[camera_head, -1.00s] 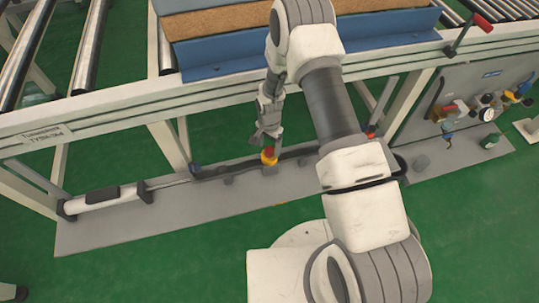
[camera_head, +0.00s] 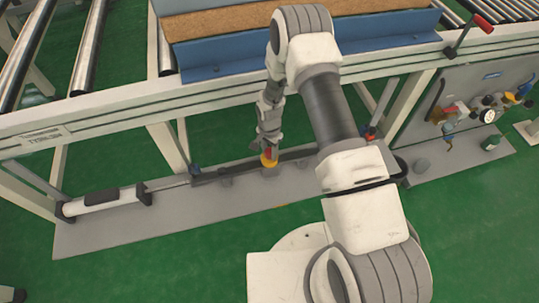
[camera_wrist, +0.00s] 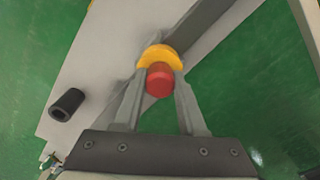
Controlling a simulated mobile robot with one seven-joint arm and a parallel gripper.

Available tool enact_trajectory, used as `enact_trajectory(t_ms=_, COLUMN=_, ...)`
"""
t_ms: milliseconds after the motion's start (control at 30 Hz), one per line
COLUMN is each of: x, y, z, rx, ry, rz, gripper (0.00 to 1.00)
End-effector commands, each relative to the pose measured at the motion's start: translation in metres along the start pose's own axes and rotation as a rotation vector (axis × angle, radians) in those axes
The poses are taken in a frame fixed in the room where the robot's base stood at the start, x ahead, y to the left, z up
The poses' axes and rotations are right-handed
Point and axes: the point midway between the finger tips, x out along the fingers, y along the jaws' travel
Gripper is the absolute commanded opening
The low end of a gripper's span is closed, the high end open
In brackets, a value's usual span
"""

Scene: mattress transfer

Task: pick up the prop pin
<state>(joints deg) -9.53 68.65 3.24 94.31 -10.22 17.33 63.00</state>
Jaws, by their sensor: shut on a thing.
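The prop pin has a red cap (camera_wrist: 160,79) above a yellow collar (camera_wrist: 163,54). It stands on the grey base plate (camera_head: 115,236) below the conveyor frame, in the middle of the head view, where the yellow collar (camera_head: 268,161) shows below my gripper. My gripper (camera_head: 268,148) points down at the pin. In the wrist view its two fingers (camera_wrist: 161,88) are closed against the sides of the red cap. The pin's lower part is hidden beneath the collar.
A white cylinder (camera_head: 104,200) lies at the plate's left. A dark bar (camera_head: 225,172) runs along the plate behind the pin. The conveyor's pale side rail (camera_head: 110,108) crosses close to my arm. Green floor lies in front.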

Motion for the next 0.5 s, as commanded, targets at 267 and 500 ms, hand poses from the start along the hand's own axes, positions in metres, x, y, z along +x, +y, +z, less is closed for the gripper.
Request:
enact_trajectory(t_ms=267, x=-0.014, y=-0.001, z=-0.001, rx=0.0, ry=0.002, rz=-0.002, gripper=0.0)
enact_trajectory(t_ms=500, x=-0.062, y=-0.001, z=-0.001, rx=-0.001, ry=0.003, rz=-0.003, gripper=0.0)
